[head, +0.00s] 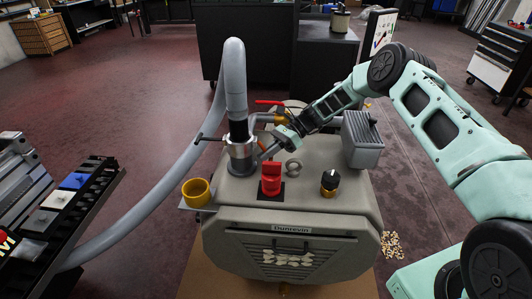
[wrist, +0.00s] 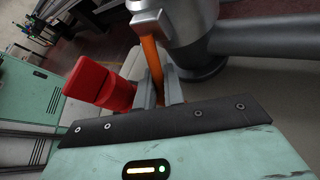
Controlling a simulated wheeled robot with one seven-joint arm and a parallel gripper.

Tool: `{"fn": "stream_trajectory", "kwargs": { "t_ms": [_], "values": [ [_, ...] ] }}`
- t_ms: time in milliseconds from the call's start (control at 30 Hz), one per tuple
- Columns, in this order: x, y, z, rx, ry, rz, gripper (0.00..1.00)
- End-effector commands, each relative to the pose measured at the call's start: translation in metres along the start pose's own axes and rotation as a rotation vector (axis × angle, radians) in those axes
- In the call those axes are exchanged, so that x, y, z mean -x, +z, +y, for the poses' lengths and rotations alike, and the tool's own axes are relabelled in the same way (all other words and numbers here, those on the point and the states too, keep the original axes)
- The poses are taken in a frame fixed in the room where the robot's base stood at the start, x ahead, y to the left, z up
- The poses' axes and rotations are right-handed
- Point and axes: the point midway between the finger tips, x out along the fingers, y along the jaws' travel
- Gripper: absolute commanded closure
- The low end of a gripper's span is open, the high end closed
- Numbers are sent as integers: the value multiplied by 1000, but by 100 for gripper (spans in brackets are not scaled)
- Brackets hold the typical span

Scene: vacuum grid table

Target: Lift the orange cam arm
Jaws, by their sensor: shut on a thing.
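The orange cam arm (wrist: 151,53) runs down from the side of the grey metal hose coupling (wrist: 190,35) in the wrist view. My gripper (wrist: 159,90) has one finger on each side of its lower end and is shut on it. In the head view my gripper (head: 265,152) is just right of the coupling (head: 240,150), which stands upright on the beige machine (head: 295,215) under a thick grey hose (head: 236,80). My gripper and the coupling hide most of the cam arm there.
A red switch (head: 271,179) stands close in front of my gripper; it also shows in the wrist view (wrist: 98,85). The space above the machine's front is free.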

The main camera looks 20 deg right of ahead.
Motion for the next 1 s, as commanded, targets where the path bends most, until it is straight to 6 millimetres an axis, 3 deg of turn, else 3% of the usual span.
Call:
{"fn": "stream_trajectory", "kwargs": {
  "t_ms": [1000],
  "values": [
    [32,20,20,-455,-18,690,100]
  ]
}}
